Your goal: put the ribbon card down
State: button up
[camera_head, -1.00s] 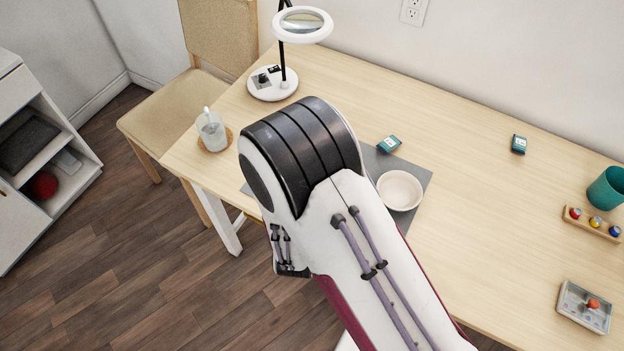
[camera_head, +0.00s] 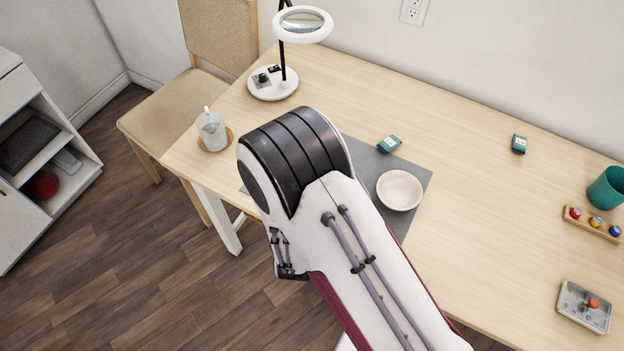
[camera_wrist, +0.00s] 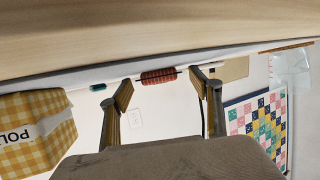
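The ribbon card (camera_wrist: 159,77) shows in the wrist view as a thin dark strip with rust-red ribbon wound round its middle. It spans the gap between the fingertips of my gripper (camera_wrist: 160,78), and its ends appear to meet them. My gripper looks shut on the card, with the fingers held apart by its length. The tabletop (camera_wrist: 150,35) lies close by in that view; I cannot tell whether the card touches it. In the head view my arm hides both gripper and card over the left end of the grey mat (camera_head: 357,151).
The table between the mat and the button rack (camera_head: 592,223) is clear.

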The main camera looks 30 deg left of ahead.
jog(key=shift+r, duration=0.2)
jog(key=shift+v, duration=6)
jog(key=shift+w, duration=0.1)
